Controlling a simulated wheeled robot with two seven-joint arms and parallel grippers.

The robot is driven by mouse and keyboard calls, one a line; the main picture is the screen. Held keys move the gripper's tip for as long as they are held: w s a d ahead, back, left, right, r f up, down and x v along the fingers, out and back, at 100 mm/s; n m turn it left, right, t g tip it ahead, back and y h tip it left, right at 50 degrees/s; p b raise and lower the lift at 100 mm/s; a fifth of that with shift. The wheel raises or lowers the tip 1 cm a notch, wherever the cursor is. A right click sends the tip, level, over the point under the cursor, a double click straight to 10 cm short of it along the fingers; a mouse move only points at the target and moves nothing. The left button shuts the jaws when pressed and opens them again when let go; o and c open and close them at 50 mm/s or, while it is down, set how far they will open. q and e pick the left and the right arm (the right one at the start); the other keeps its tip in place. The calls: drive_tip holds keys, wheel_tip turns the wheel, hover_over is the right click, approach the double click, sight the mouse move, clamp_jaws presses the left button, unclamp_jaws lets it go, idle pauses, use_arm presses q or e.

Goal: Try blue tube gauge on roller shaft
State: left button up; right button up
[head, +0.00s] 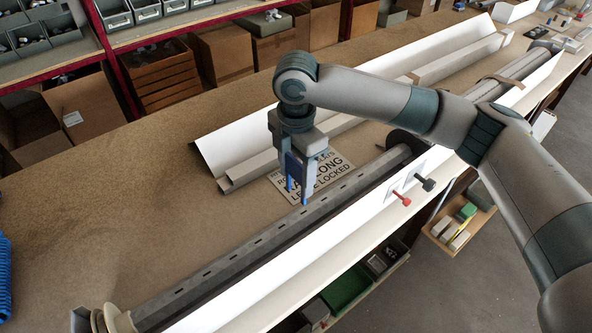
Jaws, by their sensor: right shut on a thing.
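The roller shaft, a long grey faceted tube with a row of dark slots (250,245), lies diagonally along the bench. Its near end meets pale round end pieces (112,318) at the bottom left, and its far end meets a dark round disc (405,142). My right gripper (298,180) points down above the printed sign, just behind the shaft. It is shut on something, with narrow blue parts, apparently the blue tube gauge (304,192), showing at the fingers. Most of the held piece is hidden, and I cannot tell whether it touches the shaft. My left gripper is not in view.
A white sign (315,178) lies under the gripper. Long white and beige profiles (235,140) lie behind it. A white front rail (350,215) carries a red knob (403,199) and a dark knob (427,184). A blue ridged object (4,265) stands at the left.

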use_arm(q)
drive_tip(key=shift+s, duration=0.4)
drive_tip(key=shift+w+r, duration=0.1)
use_arm(e)
drive_tip(key=shift+r+p, duration=0.1)
drive_tip(key=shift+p, duration=0.55)
drive_tip(key=shift+f+b, duration=0.3)
drive_tip(key=shift+f, duration=0.15)
use_arm(q)
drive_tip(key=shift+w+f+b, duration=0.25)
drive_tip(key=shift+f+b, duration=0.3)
drive_tip(key=shift+b, duration=0.25)
use_arm(e)
drive_tip(key=shift+f, duration=4)
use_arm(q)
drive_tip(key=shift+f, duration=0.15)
use_arm(e)
drive_tip(key=shift+f, duration=0.65)
drive_tip(key=shift+r, duration=0.2)
